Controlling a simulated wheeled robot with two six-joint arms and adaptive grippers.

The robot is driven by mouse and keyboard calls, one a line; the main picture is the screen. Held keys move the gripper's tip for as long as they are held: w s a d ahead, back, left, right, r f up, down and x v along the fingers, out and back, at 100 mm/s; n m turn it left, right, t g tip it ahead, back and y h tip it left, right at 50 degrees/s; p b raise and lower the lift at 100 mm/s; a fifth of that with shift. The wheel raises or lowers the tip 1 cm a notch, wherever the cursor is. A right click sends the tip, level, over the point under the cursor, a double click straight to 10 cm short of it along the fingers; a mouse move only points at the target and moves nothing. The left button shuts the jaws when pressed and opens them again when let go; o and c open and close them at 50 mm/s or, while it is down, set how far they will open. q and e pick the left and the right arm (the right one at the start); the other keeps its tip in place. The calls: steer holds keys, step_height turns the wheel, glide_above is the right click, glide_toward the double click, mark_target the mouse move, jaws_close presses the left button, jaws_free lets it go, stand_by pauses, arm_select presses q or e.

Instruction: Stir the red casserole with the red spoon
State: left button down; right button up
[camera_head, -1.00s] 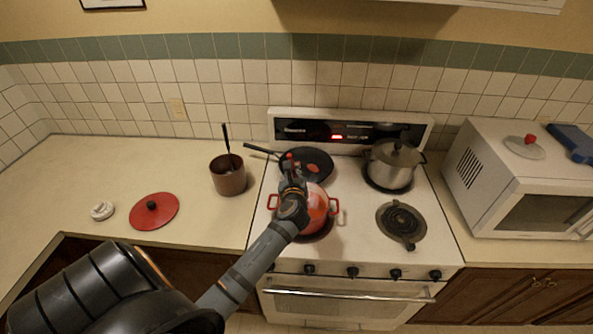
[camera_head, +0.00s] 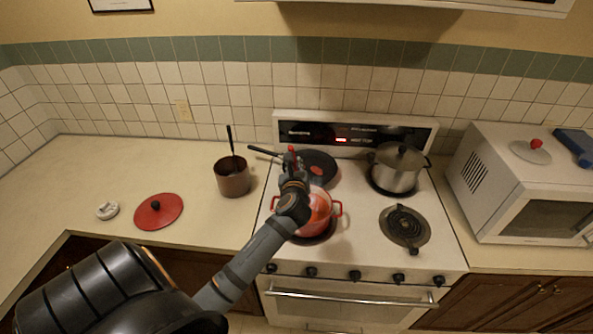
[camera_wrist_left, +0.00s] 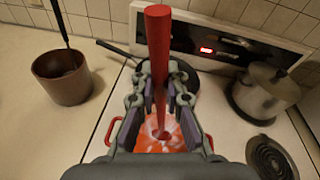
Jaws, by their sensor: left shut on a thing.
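The red casserole (camera_head: 319,223) stands on the front left burner of the stove, with red side handles and no lid on. My arm hides part of it in the head view. In the left wrist view the casserole (camera_wrist_left: 150,145) shows reddish contents with pale patches. My left gripper (camera_head: 292,165) is above the casserole and shut on the red spoon (camera_wrist_left: 158,50). The spoon stands about upright between the fingers, and its lower end goes down into the casserole. In the head view only the spoon's red top (camera_head: 292,150) shows. My right gripper is not in view.
A black pan (camera_head: 318,167) sits just behind the casserole and a steel pot (camera_head: 397,172) at the back right. A brown pot (camera_head: 233,180) with a dark utensil and a red lid (camera_head: 157,212) are on the left counter. The front right burner (camera_head: 404,226) is bare.

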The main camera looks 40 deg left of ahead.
arm_select(q)
steer(key=shift+s+a+r, duration=0.1)
steer(key=shift+s+r, duration=0.1)
steer(key=shift+r, duration=0.7)
steer(key=shift+s+a+r, duration=0.1)
steer(key=shift+s+r, duration=0.05)
steer(key=shift+r, duration=0.7)
steer(key=shift+r, duration=2.5)
